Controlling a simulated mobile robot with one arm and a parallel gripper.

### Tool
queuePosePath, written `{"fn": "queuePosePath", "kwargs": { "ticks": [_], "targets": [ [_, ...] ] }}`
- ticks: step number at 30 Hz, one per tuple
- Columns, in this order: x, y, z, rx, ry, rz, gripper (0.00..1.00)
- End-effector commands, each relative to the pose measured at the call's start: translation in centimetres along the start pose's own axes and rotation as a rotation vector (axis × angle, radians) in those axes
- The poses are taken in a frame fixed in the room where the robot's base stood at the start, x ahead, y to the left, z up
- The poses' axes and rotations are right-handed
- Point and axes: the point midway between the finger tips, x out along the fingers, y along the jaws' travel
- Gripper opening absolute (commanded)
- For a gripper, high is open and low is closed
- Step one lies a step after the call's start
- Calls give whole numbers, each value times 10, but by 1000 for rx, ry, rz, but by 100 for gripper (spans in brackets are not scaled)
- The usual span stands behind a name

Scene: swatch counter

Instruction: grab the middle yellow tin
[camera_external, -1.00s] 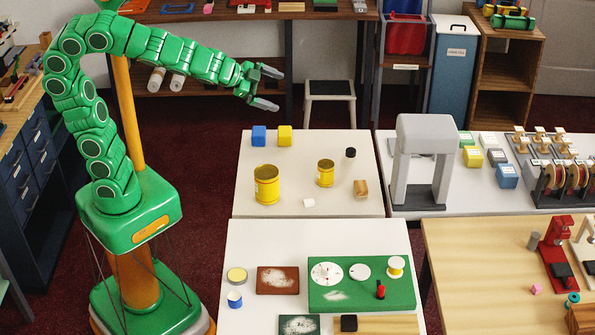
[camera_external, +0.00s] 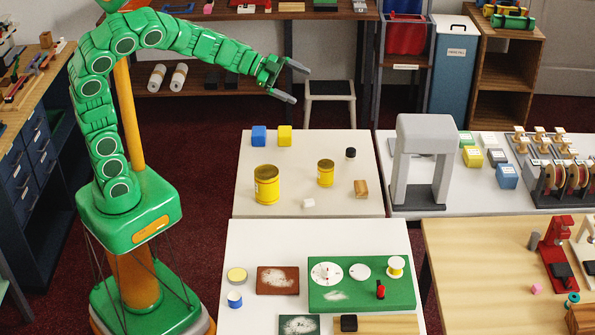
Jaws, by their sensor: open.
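A large yellow tin (camera_external: 266,187) stands upright on the left part of the white back table. A smaller yellow tin (camera_external: 325,175) stands upright to its right, near that table's middle. A low, round, yellow-topped piece (camera_external: 237,274) lies on the front white table; I cannot tell whether it is a tin. My gripper (camera_external: 299,83) is open and empty, its fingers spread and pointing right. In the picture it shows above the back edge of the back table, apart from both tins.
On the back white table (camera_external: 345,207) are a blue block (camera_external: 259,135), a yellow block (camera_external: 285,135), a black cylinder (camera_external: 350,153), a wooden block (camera_external: 361,187) and a small white piece (camera_external: 308,203). A grey arch (camera_external: 440,165) stands to the right. A green board (camera_external: 350,302) lies in front.

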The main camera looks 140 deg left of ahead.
Motion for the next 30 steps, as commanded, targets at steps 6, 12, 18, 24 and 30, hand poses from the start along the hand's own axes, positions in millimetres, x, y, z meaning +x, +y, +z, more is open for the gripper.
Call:
{"fn": "queuePosePath", "kwargs": {
  "ticks": [6, 12, 18, 24, 30],
  "targets": [
    [-11, 13, 39, -52, 38, 142, 100],
    [-32, 34, 70, -130, 73, 285, 100],
    [-55, 52, 91, -214, 105, 398, 100],
    [-71, 63, 102, -275, 125, 467, 100],
    [-86, 72, 110, -328, 141, 520, 100]
  ]
}}
